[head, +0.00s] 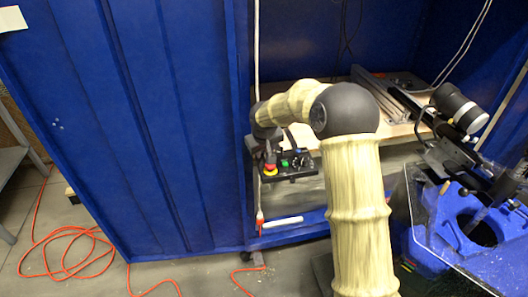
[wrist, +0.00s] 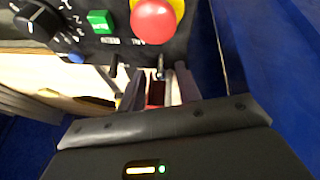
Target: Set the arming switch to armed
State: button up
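A black control panel (wrist: 190,45) fills the top of the wrist view; in the head view it is a small black box (head: 298,172) at the cabinet opening. A small metal toggle switch (wrist: 160,73) sits on its lower edge, below the red mushroom button. A second short black lever (wrist: 114,66) is to its left. The small labels are too blurred to read, so I cannot tell the switch's setting. My gripper (wrist: 159,86) has its fingers apart, one on either side of the toggle's line, close to it. I cannot tell whether they touch it.
The panel also carries a red mushroom button (wrist: 154,18) on a yellow ring, a green button (wrist: 101,21) and a black rotary knob (wrist: 37,20). Blue cabinet walls (head: 150,120) stand close on the left. An orange cable (head: 65,235) lies on the floor.

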jog(key=shift+f, duration=0.1)
grip_shut()
